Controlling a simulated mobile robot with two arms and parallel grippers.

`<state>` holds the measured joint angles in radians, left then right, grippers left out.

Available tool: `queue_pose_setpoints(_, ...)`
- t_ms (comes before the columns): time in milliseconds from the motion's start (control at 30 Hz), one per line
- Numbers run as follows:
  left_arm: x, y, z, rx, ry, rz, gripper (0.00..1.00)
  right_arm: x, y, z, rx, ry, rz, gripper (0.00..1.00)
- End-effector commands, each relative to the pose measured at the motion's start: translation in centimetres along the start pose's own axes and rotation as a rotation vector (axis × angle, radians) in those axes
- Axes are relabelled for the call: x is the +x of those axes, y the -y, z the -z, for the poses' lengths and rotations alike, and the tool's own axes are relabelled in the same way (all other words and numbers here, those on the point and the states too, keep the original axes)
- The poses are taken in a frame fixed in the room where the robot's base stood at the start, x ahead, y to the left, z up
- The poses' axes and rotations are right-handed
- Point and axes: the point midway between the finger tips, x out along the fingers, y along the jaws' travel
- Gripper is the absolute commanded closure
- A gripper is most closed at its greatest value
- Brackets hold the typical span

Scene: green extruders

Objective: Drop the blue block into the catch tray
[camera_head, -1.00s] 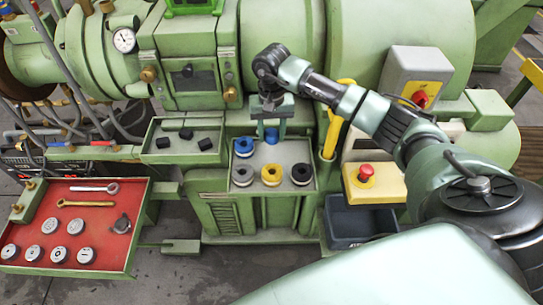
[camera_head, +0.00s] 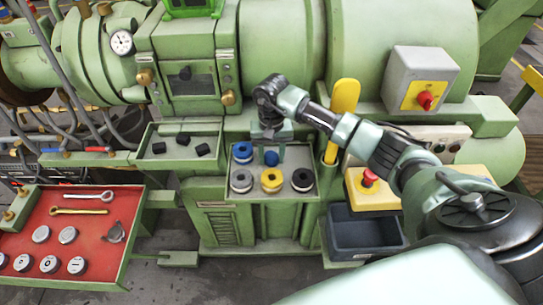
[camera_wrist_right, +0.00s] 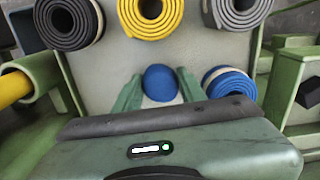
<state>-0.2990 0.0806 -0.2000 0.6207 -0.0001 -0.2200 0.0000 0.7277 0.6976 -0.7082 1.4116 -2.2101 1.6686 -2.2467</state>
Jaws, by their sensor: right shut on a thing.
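The blue block (camera_head: 271,158), rounded as seen here, is between the fingertips of my right gripper (camera_head: 271,148), over the tray of rolls. In the right wrist view the block (camera_wrist_right: 161,83) shows between the two green fingers, which are shut on it. I cannot tell whether it touches the tray floor. No label marks the catch tray. A shallow green tray (camera_head: 143,157) with black blocks is at the left, and a dark open bin (camera_head: 336,243) stands low at the right. My left gripper is not in view.
A blue roll (camera_head: 242,152) is close beside the gripper. Grey (camera_head: 241,181), yellow (camera_head: 271,180) and black (camera_head: 302,180) rolls stand in front. A yellow post (camera_head: 343,98) and a red-button box (camera_head: 372,190) are at the right. A red tray (camera_head: 85,232) holds tools.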

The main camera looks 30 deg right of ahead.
Motion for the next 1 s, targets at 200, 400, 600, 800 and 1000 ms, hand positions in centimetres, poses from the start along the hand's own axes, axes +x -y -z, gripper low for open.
queue_pose_setpoints(200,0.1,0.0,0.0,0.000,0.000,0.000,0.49,0.1,0.0,0.0,0.000,0.000,0.000,0.38)
queue_pose_setpoints(400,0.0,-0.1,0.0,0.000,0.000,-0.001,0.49,0.0,0.0,0.0,0.000,0.000,0.000,0.38)
queue_pose_setpoints(600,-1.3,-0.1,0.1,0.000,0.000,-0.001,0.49,-2.1,0.0,0.1,0.000,-0.003,-0.001,0.38)
queue_pose_setpoints(800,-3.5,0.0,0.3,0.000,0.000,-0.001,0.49,-6.7,0.0,0.1,0.000,-0.005,0.000,0.38)
queue_pose_setpoints(1000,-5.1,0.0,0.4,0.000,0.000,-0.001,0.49,-10.4,0.0,0.1,0.000,-0.002,0.001,0.38)
